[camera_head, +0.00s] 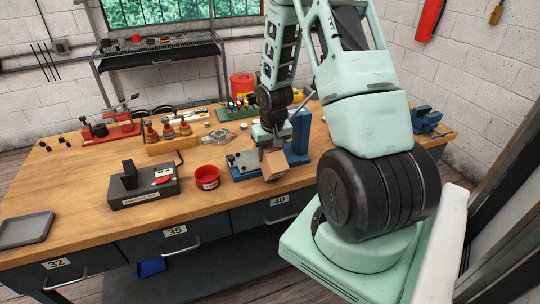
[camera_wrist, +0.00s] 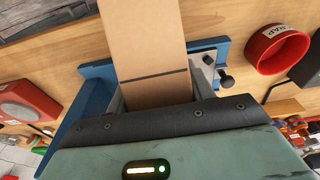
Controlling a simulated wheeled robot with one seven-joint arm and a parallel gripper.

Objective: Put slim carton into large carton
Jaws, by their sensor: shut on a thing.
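A brown carton with a dark stripe (camera_wrist: 152,50) is in my gripper (camera_wrist: 155,92), between its two fingers. It appears to be the slim carton and reaches well out beyond the fingers. In the head view the carton (camera_head: 274,164) hangs tilted over the bench's front part, in front of the blue fixture. My gripper (camera_head: 271,140) is above it there, partly hidden. I cannot make out a separate large carton in either view.
The blue fixture (camera_head: 299,138) stands close to the carton, with a grey clamp (camera_head: 243,161) at its left. A red cup (camera_head: 207,177) and a dark tester box (camera_head: 143,187) are further left. A grey tray (camera_head: 27,229) lies at the bench's left front. Bare wood lies between them.

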